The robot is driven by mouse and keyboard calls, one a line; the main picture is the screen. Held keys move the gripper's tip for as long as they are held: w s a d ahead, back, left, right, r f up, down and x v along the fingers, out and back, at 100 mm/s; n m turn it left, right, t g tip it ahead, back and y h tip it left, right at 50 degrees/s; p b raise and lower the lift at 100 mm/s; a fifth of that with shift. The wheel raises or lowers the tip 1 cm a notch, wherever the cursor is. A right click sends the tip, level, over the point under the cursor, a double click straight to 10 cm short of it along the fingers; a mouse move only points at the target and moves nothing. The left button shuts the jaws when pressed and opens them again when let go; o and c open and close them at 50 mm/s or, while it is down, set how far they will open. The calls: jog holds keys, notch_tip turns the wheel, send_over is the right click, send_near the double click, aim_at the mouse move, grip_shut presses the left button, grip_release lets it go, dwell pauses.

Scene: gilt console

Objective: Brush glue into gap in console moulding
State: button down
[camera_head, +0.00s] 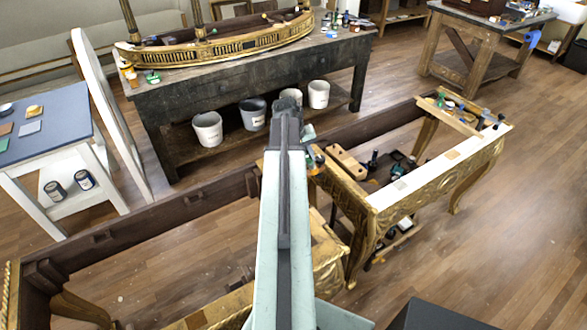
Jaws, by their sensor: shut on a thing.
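The gilt console (440,172) is a long carved frame with gold mouldings and dark inner rails, running from lower left to right. A pale strip lies along its upper edge at the right. My arm rises through the middle of the head view and covers part of the console. My gripper's jaws and anything in them are hidden behind the arm. Only a small teal part shows to the right of the arm's far end. I cannot make out the brush or the gap in the moulding. Small dark bottles (373,160) stand inside the console frame; I cannot tell which holds glue.
A wooden block with holes (346,161) is by the bottles. A dark workbench (250,75) with buckets (207,129) below stands behind. A blue-topped white table (50,120) is at left and another bench (478,52) at back right.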

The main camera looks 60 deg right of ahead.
jog(key=a+f+m+b, duration=0.2)
jog(key=a+m, duration=0.1)
jog(key=m, duration=0.5)
jog(key=s+a+f+m+g+y+b, duration=0.1)
jog(key=a+m, duration=0.3)
jog(key=m, duration=0.4)
jog(key=shift+s+a+f+m+b, duration=0.2)
jog(key=shift+a+f+m+b, duration=0.05)
jog(key=shift+f+m+b, duration=0.1)
